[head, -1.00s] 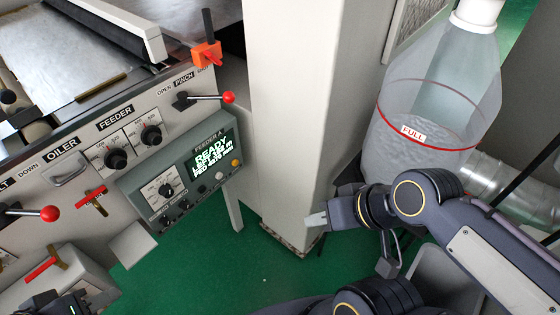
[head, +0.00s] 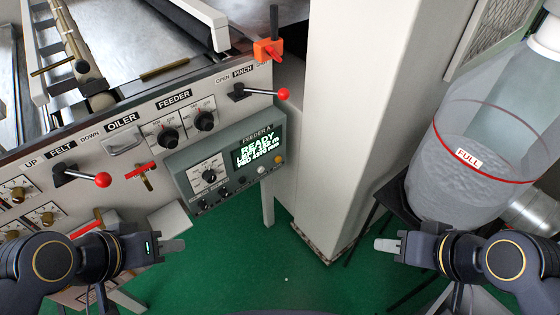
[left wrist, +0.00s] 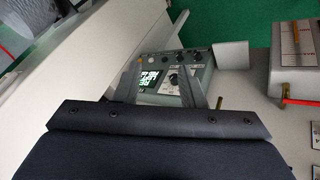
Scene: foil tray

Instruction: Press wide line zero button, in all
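The grey FEEDER A control box (head: 175,166) is on the machine's front, with a lit display (head: 258,148) reading READY above smaller lines. Below the display are an orange button (head: 278,160), a pale button (head: 262,169) and dark controls. Their labels are too small to read, so I cannot tell which is the wide line zero button. My left gripper (head: 174,245) is below and left of the box, apart from it. In the left wrist view its two fingers (left wrist: 162,82) are spread, empty, with the box beyond them. My right gripper (head: 384,244) is seen side-on, far right of the box.
A red-knobbed lever (head: 283,94) sticks out above the box, and another red-knobbed lever (head: 102,180) is at left. A pale column (head: 345,120) stands right of the box. A large bottle marked FULL (head: 480,130) is at right. Green floor (head: 290,260) lies between my grippers.

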